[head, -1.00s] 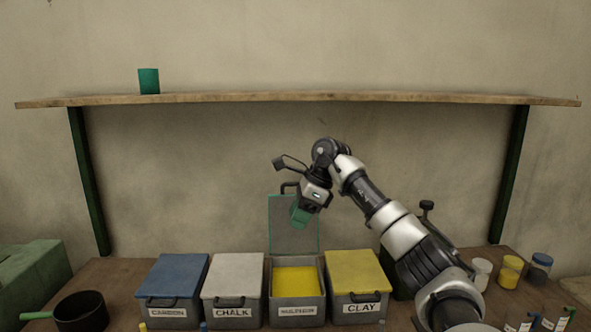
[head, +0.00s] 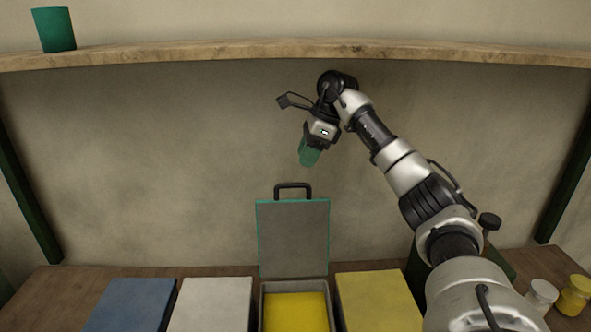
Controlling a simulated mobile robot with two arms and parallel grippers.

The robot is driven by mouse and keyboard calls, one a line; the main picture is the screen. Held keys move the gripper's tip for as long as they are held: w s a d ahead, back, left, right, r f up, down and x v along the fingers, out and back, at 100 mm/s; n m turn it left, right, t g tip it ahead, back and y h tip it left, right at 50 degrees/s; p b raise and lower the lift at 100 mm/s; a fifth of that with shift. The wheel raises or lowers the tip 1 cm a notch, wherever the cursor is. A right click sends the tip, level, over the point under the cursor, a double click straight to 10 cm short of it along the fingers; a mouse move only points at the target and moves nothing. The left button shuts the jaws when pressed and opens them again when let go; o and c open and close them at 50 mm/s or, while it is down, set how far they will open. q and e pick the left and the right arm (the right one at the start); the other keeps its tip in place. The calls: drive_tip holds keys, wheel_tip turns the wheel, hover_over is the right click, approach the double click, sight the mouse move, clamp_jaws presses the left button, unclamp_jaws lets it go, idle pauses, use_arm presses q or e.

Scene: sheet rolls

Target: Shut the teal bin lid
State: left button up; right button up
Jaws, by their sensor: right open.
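The teal-edged bin lid (head: 293,238) stands open, upright at the back of its bin, with its grey inner face toward me and a dark handle (head: 293,187) on its top edge. Its grey bin (head: 263,318) holds yellow contents (head: 296,314). My right gripper (head: 308,158), with green fingers, is open and empty. In the picture it is above the lid's handle and slightly right, apart from the lid. My left gripper is out of view.
Closed bins with blue (head: 132,305), white (head: 211,305) and yellow (head: 377,302) lids flank the open one. A wooden shelf (head: 300,50) with a teal cup (head: 54,29) runs above. Jars (head: 574,296) stand at the right.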

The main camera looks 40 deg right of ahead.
drive_tip(key=x, duration=0.2)
drive_tip(key=p+x, duration=0.1)
drive_tip(key=x, duration=0.3)
drive_tip(key=shift+s+a+f+p, duration=0.2)
drive_tip(key=shift+a+p, duration=0.1)
drive_tip(key=shift+a, duration=0.05)
drive_tip(key=shift+w+f, duration=0.15)
drive_tip(key=shift+f, duration=0.1)
drive_tip(key=shift+a+r, duration=0.1)
clamp_jaws()
